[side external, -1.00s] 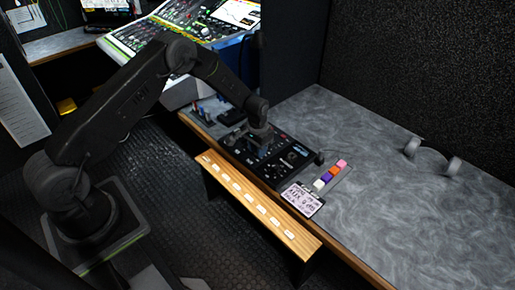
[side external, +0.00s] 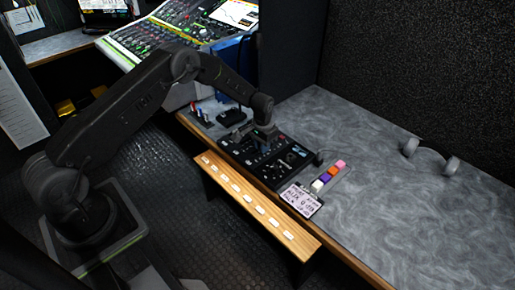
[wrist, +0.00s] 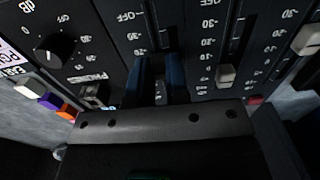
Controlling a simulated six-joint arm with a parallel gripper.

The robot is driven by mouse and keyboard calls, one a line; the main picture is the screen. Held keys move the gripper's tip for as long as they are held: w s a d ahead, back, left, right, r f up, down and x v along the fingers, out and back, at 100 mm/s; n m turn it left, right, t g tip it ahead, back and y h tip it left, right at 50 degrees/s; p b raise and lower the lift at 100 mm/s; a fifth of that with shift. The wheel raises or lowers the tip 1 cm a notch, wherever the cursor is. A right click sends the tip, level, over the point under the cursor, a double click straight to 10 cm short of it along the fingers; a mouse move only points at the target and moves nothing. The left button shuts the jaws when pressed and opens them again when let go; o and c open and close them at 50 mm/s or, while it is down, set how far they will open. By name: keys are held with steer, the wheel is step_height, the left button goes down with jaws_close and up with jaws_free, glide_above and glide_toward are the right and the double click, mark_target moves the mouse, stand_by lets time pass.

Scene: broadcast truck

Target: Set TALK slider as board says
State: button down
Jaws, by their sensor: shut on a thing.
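The black control panel (side external: 275,158) lies on the grey desk, with sliders, knobs and scales running down to OFF. My gripper (side external: 266,137) points down at its far part. In the wrist view my gripper (wrist: 158,82) is shut on a slider cap (wrist: 160,93), mostly hidden between its dark blue fingers. That channel's name is not visible, so I cannot tell from a label that it is TALK. Two other pale slider caps, one close by (wrist: 225,76) and one at the right edge (wrist: 307,40), stand free.
A round knob (wrist: 53,50) and the PHONES part sit left of my gripper. A strip of coloured blocks (side external: 327,178) lies beside the panel. A wooden ledge (side external: 250,205) runs along the front.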

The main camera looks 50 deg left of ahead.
steer(key=shift+w, duration=0.4)
steer(key=c, duration=1.1)
jaws_free()
step_height(320, 180, up, 14)
steer(key=shift+f, duration=0.1)
